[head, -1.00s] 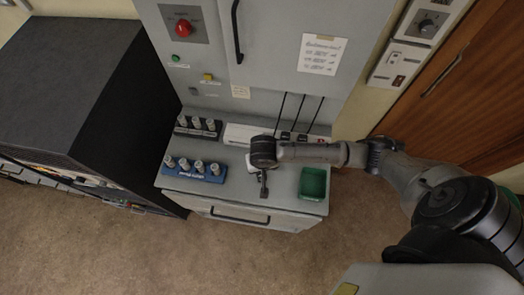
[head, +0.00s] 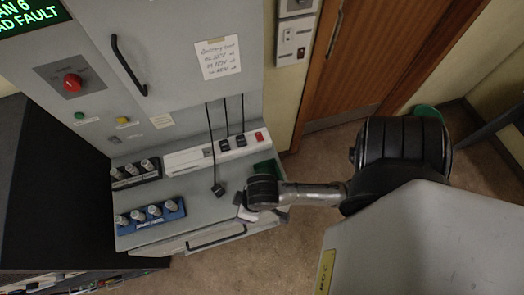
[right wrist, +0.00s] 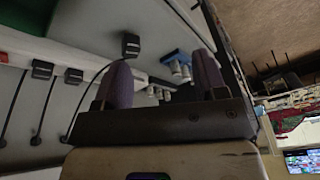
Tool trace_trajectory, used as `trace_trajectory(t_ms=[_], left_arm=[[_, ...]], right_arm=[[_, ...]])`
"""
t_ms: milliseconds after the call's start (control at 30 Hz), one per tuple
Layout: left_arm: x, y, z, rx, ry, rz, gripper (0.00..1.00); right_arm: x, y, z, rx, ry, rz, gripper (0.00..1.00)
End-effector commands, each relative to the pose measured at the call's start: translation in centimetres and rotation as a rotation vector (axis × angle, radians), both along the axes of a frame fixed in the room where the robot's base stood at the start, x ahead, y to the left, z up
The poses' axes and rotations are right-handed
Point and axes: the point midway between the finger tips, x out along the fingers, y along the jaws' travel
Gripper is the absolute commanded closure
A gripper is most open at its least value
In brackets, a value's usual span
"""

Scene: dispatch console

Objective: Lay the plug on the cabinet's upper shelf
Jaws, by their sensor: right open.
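A black plug (head: 219,190) on a black cable lies on the grey desk of the cabinet, in front of the white socket strip. It also shows in the right wrist view (right wrist: 131,45), beyond my fingers. Two other black plugs (head: 223,145) (head: 241,140) sit at the strip with their cables running up. The cabinet (head: 175,45) has a shut upper door with a black handle; no upper shelf shows. My right gripper (right wrist: 163,75) is open with purple fingers and nothing between them. In the head view it is right of the plug, partly hidden by its wrist. My left gripper is not in view.
A blue holder (head: 150,215) and a dark holder (head: 135,173) with several grey pegs stand on the desk's left. A green tray (head: 266,168) is partly hidden behind my right arm. A red switch (head: 259,136) is on the strip's right end.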

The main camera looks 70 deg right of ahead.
Motion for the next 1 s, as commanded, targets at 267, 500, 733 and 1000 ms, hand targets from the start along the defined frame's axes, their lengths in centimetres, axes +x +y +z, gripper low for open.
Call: trace_trajectory(t_ms=[267,500,733,1000], left_arm=[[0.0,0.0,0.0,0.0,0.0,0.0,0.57],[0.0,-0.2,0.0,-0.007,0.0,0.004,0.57],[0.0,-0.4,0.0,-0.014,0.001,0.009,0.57],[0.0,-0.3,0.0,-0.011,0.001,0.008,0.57]], right_arm=[[-4.2,-2.5,0.7,-0.109,-0.016,0.077,0.35],[-4.6,-2.9,0.8,-0.126,-0.016,0.091,0.35],[-4.5,-2.8,0.8,-0.125,-0.016,0.09,0.35],[-4.6,-2.8,0.8,-0.124,-0.015,0.09,0.35]])
